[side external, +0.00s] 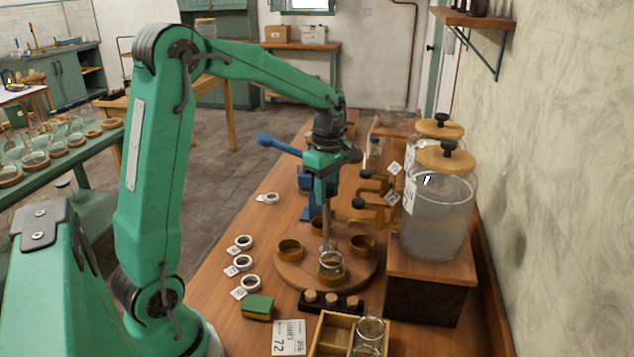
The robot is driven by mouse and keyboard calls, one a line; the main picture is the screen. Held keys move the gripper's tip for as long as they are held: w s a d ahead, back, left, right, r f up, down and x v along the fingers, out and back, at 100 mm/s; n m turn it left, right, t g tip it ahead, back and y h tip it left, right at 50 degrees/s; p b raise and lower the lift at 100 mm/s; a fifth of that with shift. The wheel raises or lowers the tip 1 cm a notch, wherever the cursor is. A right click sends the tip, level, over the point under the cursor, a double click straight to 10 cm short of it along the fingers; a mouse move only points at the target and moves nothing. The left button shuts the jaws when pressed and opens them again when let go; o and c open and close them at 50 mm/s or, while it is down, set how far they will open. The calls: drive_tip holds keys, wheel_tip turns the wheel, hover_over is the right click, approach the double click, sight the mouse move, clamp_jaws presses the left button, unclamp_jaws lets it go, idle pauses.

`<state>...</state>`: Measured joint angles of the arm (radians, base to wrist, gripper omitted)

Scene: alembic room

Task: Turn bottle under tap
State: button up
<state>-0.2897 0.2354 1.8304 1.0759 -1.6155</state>
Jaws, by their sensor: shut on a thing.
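A round wooden turntable (300,276) with several ring holders lies on the bench. A clear glass bottle (332,265) stands upright in its front ring. My gripper (326,244) points straight down over the turntable's middle, just behind the bottle's mouth. It is shut, apparently on the turntable's centre knob; the bottle hides the exact contact. Brass taps (376,206) with dark handles stick out leftward from the large glass jars (437,215). The bottle is to the left of and nearer than the taps, not below them.
The jars stand on a wooden box (430,300) at the right. A blue lever device (307,200) stands behind my gripper. White tagged rings (244,263), a green-topped block (257,307), a black cork rack (312,302) and a wooden crate (333,333) holding another bottle surround the turntable.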

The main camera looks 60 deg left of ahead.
drive_tip(key=shift+n, duration=2.6)
drive_tip(key=o, duration=1.7)
drive_tip(key=shift+c, duration=0.2)
drive_tip(key=shift+a, duration=0.1)
drive_tip(key=shift+c, duration=0.3)
